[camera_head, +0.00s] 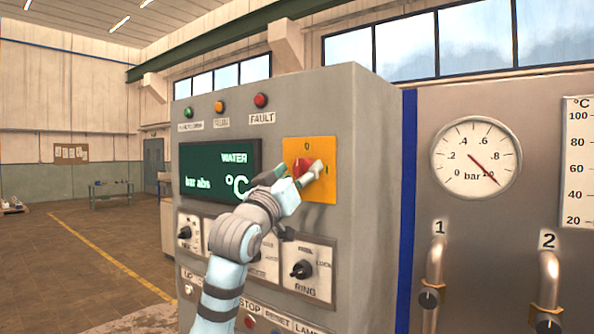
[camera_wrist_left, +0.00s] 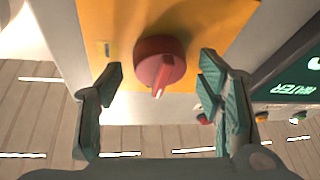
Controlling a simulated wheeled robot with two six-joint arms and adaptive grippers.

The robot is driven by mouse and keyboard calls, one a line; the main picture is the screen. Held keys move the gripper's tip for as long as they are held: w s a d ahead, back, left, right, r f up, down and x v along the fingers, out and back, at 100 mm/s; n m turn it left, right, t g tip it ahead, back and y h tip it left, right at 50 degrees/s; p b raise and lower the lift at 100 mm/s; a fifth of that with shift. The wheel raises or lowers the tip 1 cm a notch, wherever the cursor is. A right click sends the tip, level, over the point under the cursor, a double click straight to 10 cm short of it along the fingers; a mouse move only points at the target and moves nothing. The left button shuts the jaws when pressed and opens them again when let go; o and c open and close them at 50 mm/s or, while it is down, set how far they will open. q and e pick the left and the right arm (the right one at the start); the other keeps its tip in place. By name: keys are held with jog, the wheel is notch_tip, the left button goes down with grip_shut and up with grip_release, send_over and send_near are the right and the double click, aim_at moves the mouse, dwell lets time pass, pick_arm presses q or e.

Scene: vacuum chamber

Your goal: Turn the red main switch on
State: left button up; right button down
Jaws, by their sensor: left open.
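The red main switch (camera_head: 303,167) is a round red knob on a yellow plate (camera_head: 325,190) at the upper right of the grey cabinet front. A "0" mark shows above the knob. My left gripper (camera_head: 292,177) is at the plate, with its fingers partly covering the knob in the head view. In the left wrist view the knob (camera_wrist_left: 155,62) lies between the two spread green-padded fingers (camera_wrist_left: 160,76), with a gap on either side. Its pale pointer line points down in that picture. The left gripper is open. My right gripper is not in view.
The cabinet carries a dark display (camera_head: 220,168), three lamps above it, and black rotary knobs (camera_head: 301,269) below. To the right are a round pressure gauge (camera_head: 476,160) and two pipes with valves (camera_head: 433,275). Open floor (camera_head: 80,270) lies to the left.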

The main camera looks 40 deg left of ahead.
pick_arm(q)
jog(key=c, duration=1.1)
jog(key=shift+c, duration=0.2)
